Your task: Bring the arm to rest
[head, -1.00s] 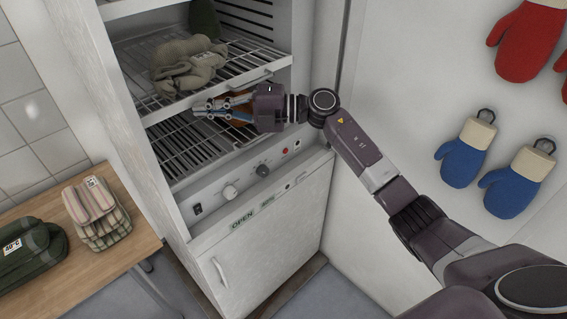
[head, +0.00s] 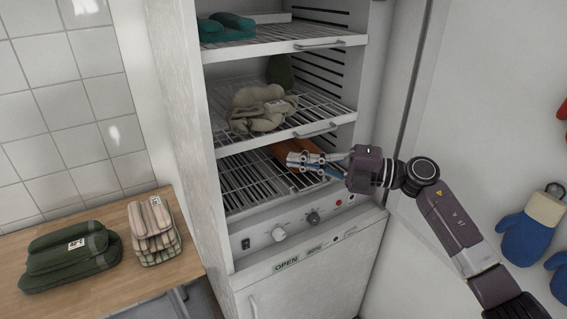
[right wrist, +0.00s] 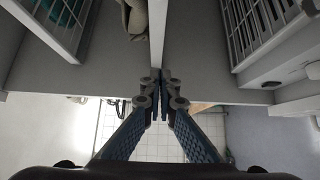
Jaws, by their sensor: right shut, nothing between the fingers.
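My right gripper (head: 292,159) shows in the head view in front of the open drying cabinet (head: 224,205), level with the lower rack (head: 250,185). Its fingers are together with nothing between them, and point left across the opening. An orange-brown item (head: 283,151) lies on the lower rack behind the fingers, partly hidden by them. The right wrist view shows the closed fingertips (right wrist: 164,76) near the cabinet's shelves; contact cannot be told. The right arm is bent and reaches in from the lower right. My left gripper is not in view.
Beige cloth items (head: 262,108) lie on the middle shelf and teal ones (head: 227,27) on the top shelf. A wooden table (head: 190,262) at left holds a green folded stack (head: 68,262) and a striped one (head: 153,232). Blue mittens (head: 527,238) hang on the right wall.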

